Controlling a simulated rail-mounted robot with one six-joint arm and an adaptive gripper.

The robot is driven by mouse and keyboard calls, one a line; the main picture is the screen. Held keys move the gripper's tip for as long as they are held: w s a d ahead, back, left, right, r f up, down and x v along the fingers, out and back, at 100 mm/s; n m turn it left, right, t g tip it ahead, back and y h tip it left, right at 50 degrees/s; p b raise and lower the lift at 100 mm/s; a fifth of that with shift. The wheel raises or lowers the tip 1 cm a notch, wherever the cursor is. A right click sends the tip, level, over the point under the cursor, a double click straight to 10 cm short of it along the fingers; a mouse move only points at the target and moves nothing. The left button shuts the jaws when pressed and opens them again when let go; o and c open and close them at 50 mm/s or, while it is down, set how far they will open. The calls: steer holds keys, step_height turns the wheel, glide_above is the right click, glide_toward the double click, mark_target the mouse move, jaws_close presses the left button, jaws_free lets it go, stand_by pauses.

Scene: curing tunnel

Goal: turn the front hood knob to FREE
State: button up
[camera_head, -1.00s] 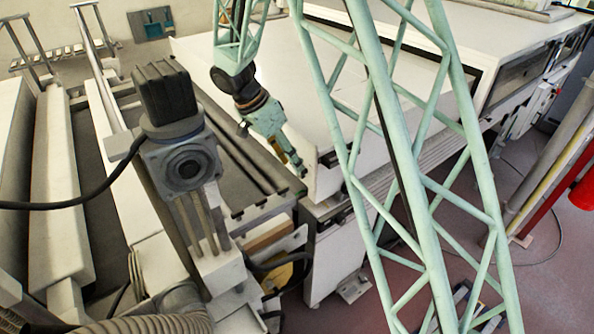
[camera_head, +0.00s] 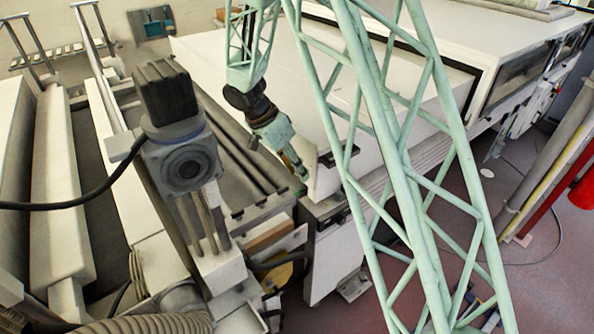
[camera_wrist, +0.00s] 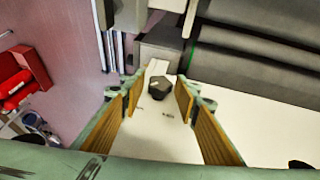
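In the wrist view a dark, faceted knob (camera_wrist: 159,88) stands on a white panel (camera_wrist: 158,140), with small dark marks on the panel too blurred to read. My gripper (camera_wrist: 160,84) is open; its two orange-padded fingers stand on either side of the knob, with visible gaps. I cannot tell how deep the fingertips reach relative to the knob, or which setting it points to. In the head view my gripper (camera_head: 299,170) points down at the near corner of the white hood (camera_head: 330,178); the knob cannot be made out there.
A dark motor-like block on a post (camera_head: 185,165) stands left of my gripper, with a conveyor bed (camera_head: 240,165) between. A grey block (camera_wrist: 160,50) lies beyond the knob in the wrist view. A red object (camera_wrist: 18,85) is at its left. Open floor (camera_head: 500,255) lies to the right.

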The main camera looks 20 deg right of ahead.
steer(key=c, duration=0.6)
steer(key=shift+w+g+h, duration=0.1)
steer(key=shift+g+h, duration=0.2)
steer(key=shift+g, duration=0.2)
steer(key=shift+w+a+f+n+g+h+b, duration=0.15)
steer(key=shift+n+g+h, duration=0.55)
steer(key=shift+g, duration=0.85)
steer(key=shift+w+f+n+g+h+b, duration=0.1)
steer(key=shift+w+f+n+g+h, duration=0.15)
steer(key=shift+g+h, duration=1.05)
steer(key=shift+w+a+f+n+g+h+b, duration=0.1)
steer(key=shift+f+n+g+h, duration=0.3)
steer(key=shift+g, duration=1.45)
steer(key=shift+r+n+g+h, duration=0.2)
steer(key=shift+n+g+h, duration=0.1)
steer(key=shift+n+h, duration=0.1)
